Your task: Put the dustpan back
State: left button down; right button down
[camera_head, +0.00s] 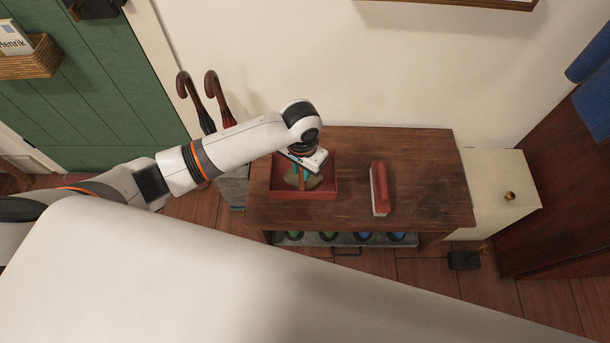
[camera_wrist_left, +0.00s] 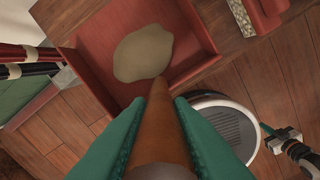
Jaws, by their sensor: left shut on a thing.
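The dustpan is a red, square pan (camera_head: 333,178) with a brown handle, at the left part of the dark wooden bench in the head view. A beige pile lies in the pan (camera_wrist_left: 205,62). My left gripper (camera_head: 305,172) is shut on the brown handle (camera_wrist_left: 158,115), which runs between its teal fingers in the left wrist view. Whether the pan touches the bench top is unclear. A red brush (camera_head: 378,185) with pale bristles lies on the bench, right of the dustpan. A part that looks like my right gripper (camera_wrist_left: 283,137) is small at the lower right of the wrist view.
The wooden bench (camera_head: 430,175) has free room right of the brush. Shoes stand on a tray (camera_head: 345,240) under it. A pale cabinet (camera_head: 500,190) is at the right. Two umbrellas (camera_head: 205,100) stand at the left, near the green door (camera_head: 100,90).

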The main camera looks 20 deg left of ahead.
aim_at(302, 183)
pick_arm(q)
jog(key=shift+f+b, duration=0.5)
jog(key=shift+f, duration=3.15)
jog(key=c, duration=1.3)
grip_release()
notch_tip(302, 183, up, 12)
jog(key=shift+r+p, duration=0.15)
jog(key=shift+p, duration=0.9)
